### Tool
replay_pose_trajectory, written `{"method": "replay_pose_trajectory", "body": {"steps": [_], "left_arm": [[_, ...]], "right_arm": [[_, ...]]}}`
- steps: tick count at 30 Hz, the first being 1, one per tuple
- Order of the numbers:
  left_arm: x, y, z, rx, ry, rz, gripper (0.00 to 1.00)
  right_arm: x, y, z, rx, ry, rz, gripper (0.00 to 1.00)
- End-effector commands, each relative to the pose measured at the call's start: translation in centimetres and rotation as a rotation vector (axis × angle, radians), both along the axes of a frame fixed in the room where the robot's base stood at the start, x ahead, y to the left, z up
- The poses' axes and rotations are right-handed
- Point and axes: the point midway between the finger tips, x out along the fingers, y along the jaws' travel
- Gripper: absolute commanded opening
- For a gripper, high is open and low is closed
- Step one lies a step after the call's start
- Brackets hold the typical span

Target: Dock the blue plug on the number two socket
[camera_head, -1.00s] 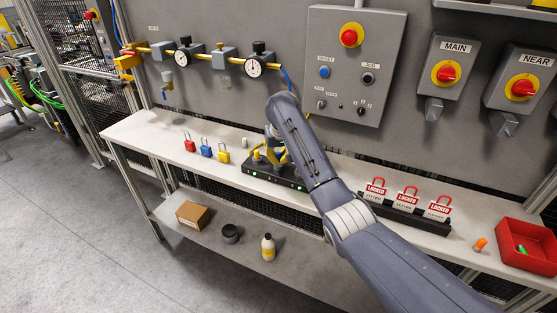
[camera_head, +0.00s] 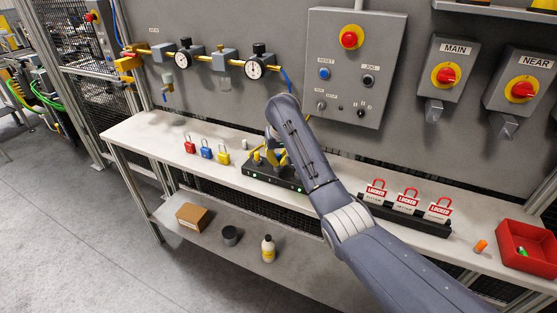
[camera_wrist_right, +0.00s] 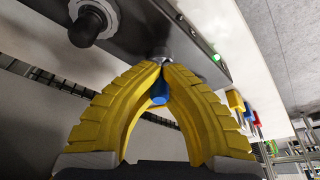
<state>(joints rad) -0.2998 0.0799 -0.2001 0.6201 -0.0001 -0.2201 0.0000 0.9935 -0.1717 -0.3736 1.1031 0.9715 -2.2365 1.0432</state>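My right gripper (camera_head: 268,153) is at the black socket block (camera_head: 262,184) on the bench, low over its top. In the right wrist view the yellow fingers (camera_wrist_right: 162,66) come together at their tips. The blue plug (camera_wrist_right: 160,92) shows between them, mostly hidden by the fingers. A grey round part (camera_wrist_right: 162,53) sits at the fingertips, against the block. I cannot tell whether the plug is seated. A dark round socket or knob (camera_wrist_right: 92,22) stands on the block at upper left. No socket number is readable. My left gripper is in neither view.
A black rack (camera_head: 402,215) with red "LOCKED" padlocks is at the right, then an orange item (camera_head: 480,246) and a red bin (camera_head: 528,262). The grey panel (camera_head: 352,85) rises behind.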

Motion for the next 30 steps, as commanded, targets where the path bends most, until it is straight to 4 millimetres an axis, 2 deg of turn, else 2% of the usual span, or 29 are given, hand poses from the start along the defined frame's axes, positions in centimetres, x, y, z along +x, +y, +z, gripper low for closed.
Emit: {"method": "replay_pose_trajectory", "body": {"steps": [29, 30], "left_arm": [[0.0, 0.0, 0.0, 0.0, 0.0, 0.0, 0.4], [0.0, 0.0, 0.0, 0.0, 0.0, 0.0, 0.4]], "right_arm": [[0.0, 0.0, -1.6, 0.0, 0.0, -0.001, 0.0], [0.0, 0.0, -1.5, 0.0, 0.0, -0.001, 0.06]]}}
